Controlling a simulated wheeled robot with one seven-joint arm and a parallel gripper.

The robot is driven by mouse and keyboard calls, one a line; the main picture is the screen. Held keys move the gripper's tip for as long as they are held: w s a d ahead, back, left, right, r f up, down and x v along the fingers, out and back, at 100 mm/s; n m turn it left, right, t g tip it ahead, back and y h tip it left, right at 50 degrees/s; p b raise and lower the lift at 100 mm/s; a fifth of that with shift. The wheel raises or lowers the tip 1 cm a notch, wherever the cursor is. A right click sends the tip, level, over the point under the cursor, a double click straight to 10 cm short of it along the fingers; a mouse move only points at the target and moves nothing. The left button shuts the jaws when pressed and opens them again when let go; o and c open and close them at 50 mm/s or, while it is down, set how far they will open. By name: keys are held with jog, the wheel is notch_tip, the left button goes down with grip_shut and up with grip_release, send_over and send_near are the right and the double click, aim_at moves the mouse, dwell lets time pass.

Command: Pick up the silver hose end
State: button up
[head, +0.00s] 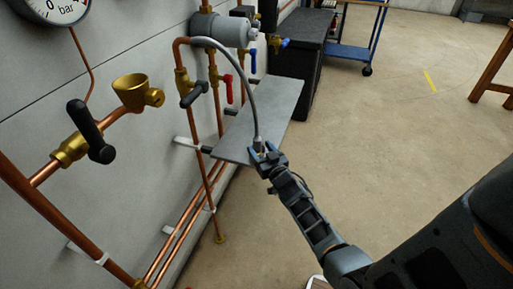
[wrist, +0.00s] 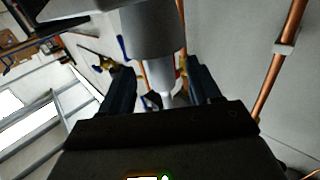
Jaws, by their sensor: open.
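The silver hose (head: 252,95) arcs from the copper pipework at the wall over a grey shelf and hangs down at its free end. The silver hose end (head: 258,142) is at my gripper (head: 264,156), close to the fingertips. In the wrist view, my open gripper (wrist: 162,88) has a dark finger on each side of a grey cylinder with a narrower pale tip (wrist: 166,75), which looks like the hose end. A gap shows beside the narrow part, but I cannot tell whether either finger touches it.
The grey shelf (head: 270,108) juts from the wall just behind my gripper. Copper pipes with a red-handled valve (head: 228,88) and a black-handled valve (head: 92,132) line the wall at left. A blue trolley (head: 355,50) stands farther back.

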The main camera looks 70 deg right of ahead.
aim_at(259, 146)
jog(key=shift+x, duration=1.7)
jog(key=shift+c, duration=0.4)
jog(key=c, duration=1)
jog(key=shift+r, duration=0.1)
